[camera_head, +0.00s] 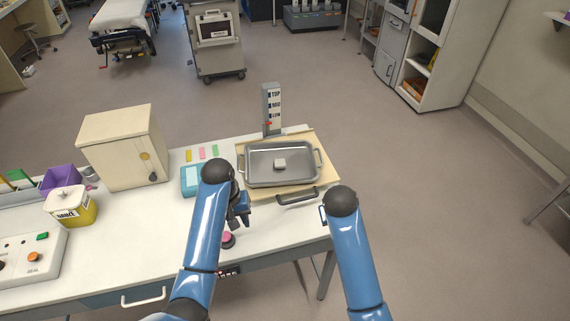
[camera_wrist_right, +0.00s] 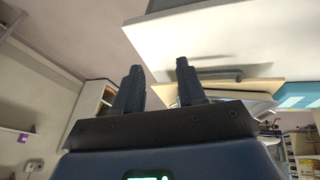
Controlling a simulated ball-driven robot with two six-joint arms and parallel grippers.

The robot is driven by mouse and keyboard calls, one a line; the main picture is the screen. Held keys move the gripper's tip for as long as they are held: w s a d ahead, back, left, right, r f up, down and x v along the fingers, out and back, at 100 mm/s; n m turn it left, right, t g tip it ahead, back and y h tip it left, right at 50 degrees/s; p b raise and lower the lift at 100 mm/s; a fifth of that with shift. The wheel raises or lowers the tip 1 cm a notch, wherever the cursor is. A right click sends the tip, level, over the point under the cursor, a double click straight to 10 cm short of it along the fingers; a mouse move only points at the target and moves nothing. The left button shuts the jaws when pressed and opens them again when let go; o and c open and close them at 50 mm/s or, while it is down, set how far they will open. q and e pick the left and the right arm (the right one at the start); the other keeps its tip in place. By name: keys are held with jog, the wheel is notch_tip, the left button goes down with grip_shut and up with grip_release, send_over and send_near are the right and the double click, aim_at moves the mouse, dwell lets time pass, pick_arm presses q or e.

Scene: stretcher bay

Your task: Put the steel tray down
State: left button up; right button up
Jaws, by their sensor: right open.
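The steel tray (camera_head: 262,177) is a shallow silver pan with a handle at each end. In the head view it sits level over a beige board (camera_head: 325,182) at the table's right end, and a small white block (camera_head: 280,163) lies in it. Neither gripper touches it. My left gripper (camera_head: 240,208) is in front of the tray's left corner; its jaw gap does not show clearly. My right gripper is mostly hidden by its arm at the tray's front right in the head view; in the right wrist view (camera_wrist_right: 159,66) its fingers stand apart with nothing between them.
A grey post (camera_head: 272,100) marked TOP and LOW, with a red pointer, stands behind the tray. A dark bar handle (camera_head: 297,197) is at the board's front. A teal-and-white box (camera_head: 191,181) and a cream cabinet (camera_head: 120,145) stand to the left. A pink knob (camera_head: 228,239) is near the front edge.

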jog(key=v, duration=0.9)
jog(key=shift+w+r, duration=0.2)
jog(key=shift+r, duration=0.15)
jog(key=shift+s+a, duration=0.1)
